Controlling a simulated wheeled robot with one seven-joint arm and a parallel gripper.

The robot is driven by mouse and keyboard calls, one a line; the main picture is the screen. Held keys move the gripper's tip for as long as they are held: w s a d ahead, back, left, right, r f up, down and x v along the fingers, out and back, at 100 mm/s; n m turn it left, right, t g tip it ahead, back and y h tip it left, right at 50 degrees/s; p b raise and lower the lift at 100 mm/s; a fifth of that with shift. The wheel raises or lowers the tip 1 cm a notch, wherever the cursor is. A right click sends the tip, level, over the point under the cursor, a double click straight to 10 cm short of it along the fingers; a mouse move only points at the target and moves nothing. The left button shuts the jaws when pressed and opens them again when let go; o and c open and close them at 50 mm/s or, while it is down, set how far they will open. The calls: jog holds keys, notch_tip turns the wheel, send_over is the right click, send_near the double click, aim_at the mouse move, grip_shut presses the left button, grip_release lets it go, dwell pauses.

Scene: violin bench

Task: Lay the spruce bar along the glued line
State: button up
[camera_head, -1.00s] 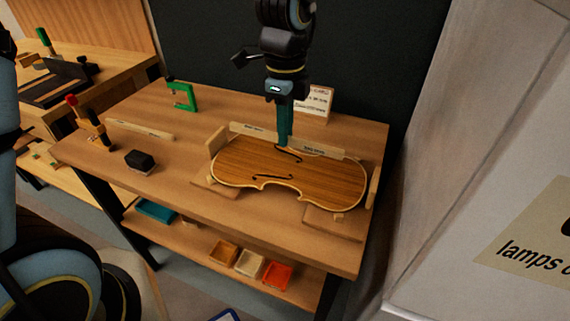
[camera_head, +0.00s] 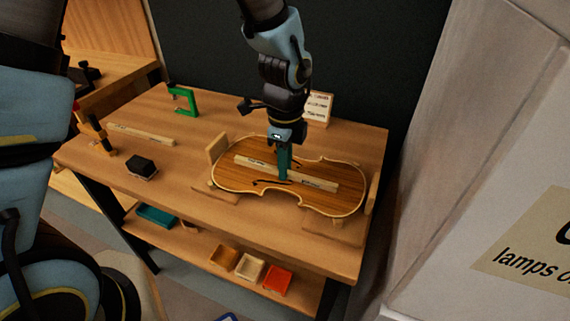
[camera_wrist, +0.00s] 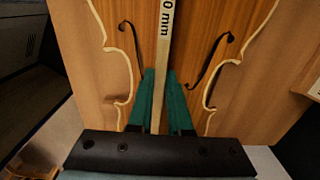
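The pale spruce bar (camera_head: 257,165) lies lengthwise over the violin plate (camera_head: 345,173), between the two f-holes; its label is too small to read in the head view. My gripper (camera_head: 283,176) points down with its green fingers around the bar's middle. In the wrist view the gripper (camera_wrist: 161,75) is shut on the bar (camera_wrist: 163,50), which runs between the f-holes with "0 mm" legible on it. I cannot tell whether the bar touches the plate. The glued line is not visible, perhaps hidden by the bar.
The plate rests in a wooden cradle (camera_head: 216,147) on the bench (camera_head: 200,225). Another pale bar (camera_head: 140,134), a black block (camera_head: 141,167) and a green clamp (camera_head: 183,99) are to the left. A sign (camera_head: 318,107) stands behind. Small bins (camera_head: 249,268) sit on the lower shelf.

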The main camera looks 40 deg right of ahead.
jog(key=o, duration=0.4)
jog(key=shift+o, duration=0.2)
jog(key=shift+r, duration=0.1)
notch_tip(320, 180, up, 12)
jog(key=shift+b, duration=0.35)
jog(key=shift+r, duration=0.1)
jog(key=w+a+f+n, duration=0.1)
jog(key=w+a+n, duration=0.55)
jog(key=a, duration=0.25)
jog(key=w+a+f+n, duration=0.1)
jog(key=w+a+n, duration=0.5)
jog(key=a+n, duration=0.25)
jog(key=a+n+t, duration=0.1)
jog(key=a+n, duration=1.2)
jog(key=a, duration=0.4)
jog(key=shift+w+a+f+t, duration=0.2)
jog(key=shift+a+f+t, duration=0.1)
jog(key=shift+f, duration=0.15)
